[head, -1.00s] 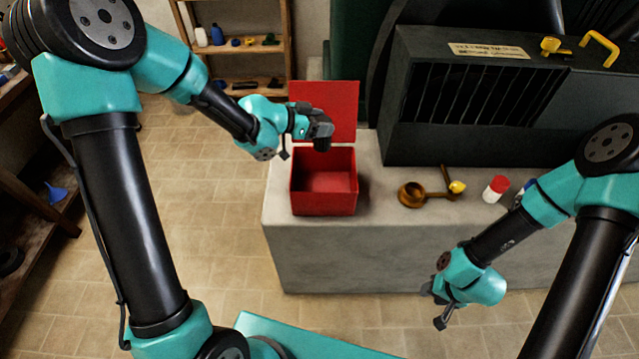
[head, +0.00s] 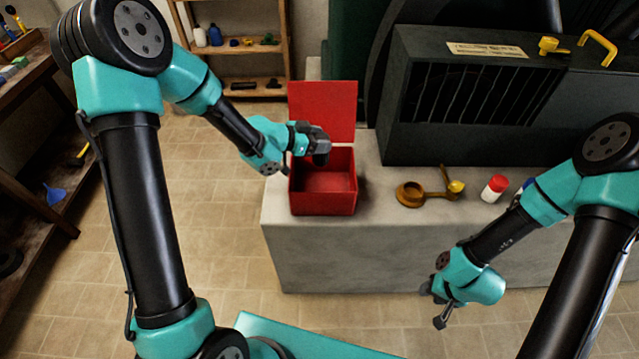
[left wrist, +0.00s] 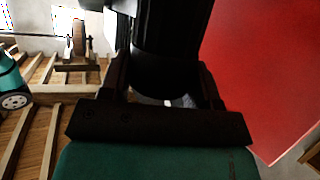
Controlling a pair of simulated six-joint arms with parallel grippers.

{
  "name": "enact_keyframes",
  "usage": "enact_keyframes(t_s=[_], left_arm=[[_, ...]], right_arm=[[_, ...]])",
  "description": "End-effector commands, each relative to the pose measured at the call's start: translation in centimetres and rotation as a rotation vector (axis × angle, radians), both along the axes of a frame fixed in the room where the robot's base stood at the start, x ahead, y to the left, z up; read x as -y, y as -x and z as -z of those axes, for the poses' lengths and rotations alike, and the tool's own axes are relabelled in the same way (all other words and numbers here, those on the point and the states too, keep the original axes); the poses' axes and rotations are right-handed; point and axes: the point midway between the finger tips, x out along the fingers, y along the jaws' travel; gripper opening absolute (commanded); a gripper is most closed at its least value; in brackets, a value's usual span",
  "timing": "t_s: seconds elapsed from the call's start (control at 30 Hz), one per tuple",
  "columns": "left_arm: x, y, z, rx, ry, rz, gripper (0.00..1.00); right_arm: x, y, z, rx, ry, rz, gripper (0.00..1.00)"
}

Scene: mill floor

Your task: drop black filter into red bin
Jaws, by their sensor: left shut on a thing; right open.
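The red bin (head: 323,201) stands on the grey stone block with its lid (head: 322,110) raised at the back. Its visible inside looks empty. My left gripper (head: 318,146) is over the back left part of the bin, shut on the black filter (head: 320,159). In the left wrist view the black filter (left wrist: 165,50) shows as a dark cylinder between the fingers, with the red lid (left wrist: 265,75) close on the right. My right gripper (head: 438,305) is open and empty, low in front of the stone block.
A brown metal cup with a handle (head: 411,195), a yellow knob (head: 456,186) and a white bottle with a red cap (head: 494,188) are on the block (head: 375,250) right of the bin. A dark grilled housing (head: 470,100) stands behind them. Shelves (head: 250,90) stand at the back left.

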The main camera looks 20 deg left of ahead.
Motion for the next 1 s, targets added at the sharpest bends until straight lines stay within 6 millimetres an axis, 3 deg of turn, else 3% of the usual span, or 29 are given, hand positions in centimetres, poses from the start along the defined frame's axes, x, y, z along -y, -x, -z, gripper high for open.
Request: enact_keyframes(t_s=[0.13,0.17,0.47,0.77,1.0], left_arm=[[0.0,0.0,0.0,0.000,0.000,0.000,0.31],[0.0,0.0,0.0,0.000,0.000,0.000,0.58],[0.0,0.0,0.0,0.000,0.000,0.000,0.86],[-0.2,0.1,-0.1,0.000,0.000,-0.001,0.86],[-1.9,1.4,-1.0,0.000,0.000,-0.003,0.86]], right_arm=[[0.0,0.0,0.0,0.000,0.000,0.000,0.43],[0.0,0.0,0.0,0.000,0.000,0.000,0.43],[0.0,0.0,0.0,0.000,0.000,0.000,0.43],[0.0,0.0,0.0,0.000,0.000,0.000,0.43],[0.0,0.0,0.0,0.000,0.000,0.000,0.43]])
